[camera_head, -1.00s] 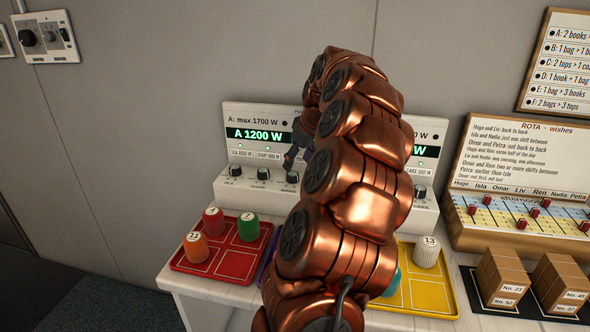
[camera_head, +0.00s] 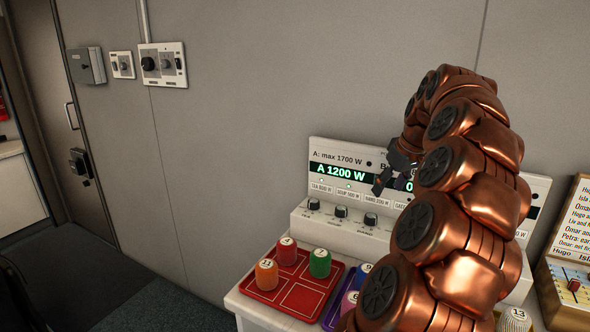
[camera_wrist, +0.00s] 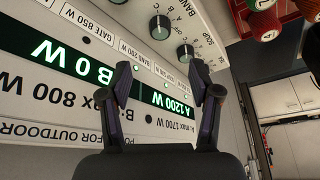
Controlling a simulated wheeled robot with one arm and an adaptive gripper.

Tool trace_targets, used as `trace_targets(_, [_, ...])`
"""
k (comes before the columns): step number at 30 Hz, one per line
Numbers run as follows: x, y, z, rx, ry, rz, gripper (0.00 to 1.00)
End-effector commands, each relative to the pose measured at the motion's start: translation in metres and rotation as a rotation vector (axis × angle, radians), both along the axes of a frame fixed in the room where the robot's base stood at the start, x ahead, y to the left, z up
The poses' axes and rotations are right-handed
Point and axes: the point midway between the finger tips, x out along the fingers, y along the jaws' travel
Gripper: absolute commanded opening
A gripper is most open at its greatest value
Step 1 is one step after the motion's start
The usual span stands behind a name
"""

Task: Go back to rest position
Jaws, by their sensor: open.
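The band knob (camera_head: 371,219) is the third dark knob from the left on the sloped lower part of the white power panel (camera_head: 330,225). In the wrist view, which is upside down, the band knob (camera_wrist: 160,27) sits at the top, beside its printed label and letters. I cannot read its setting for certain. My gripper (camera_head: 392,187) is open and empty, in front of the panel's display and above the knob. In the wrist view my gripper (camera_wrist: 161,80) has its fingers spread, clear of the knob. My arm hides the panel's right half.
The soup knob (camera_wrist: 186,53) is close beside the band knob. The green display (camera_head: 342,173) reads A 1200 W. Wall switches (camera_head: 163,64) are at upper left.

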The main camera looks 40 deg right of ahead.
Motion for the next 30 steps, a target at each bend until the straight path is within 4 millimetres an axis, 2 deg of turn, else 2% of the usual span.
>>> trace_targets(11, [0.000, 0.000, 0.000, 0.000, 0.000, 0.000, 0.63])
trace_targets(14, [0.015, 0.022, 0.005, 0.010, 0.008, 0.034, 0.63])
trace_targets(20, [0.046, 0.084, 0.014, 0.038, 0.029, 0.114, 0.63])
trace_targets(23, [0.061, 0.128, 0.017, 0.054, 0.053, 0.166, 0.63])
trace_targets(25, [0.068, 0.165, 0.020, 0.068, 0.073, 0.205, 0.63])
trace_targets(30, [0.070, 0.255, 0.018, 0.093, 0.140, 0.285, 0.63])
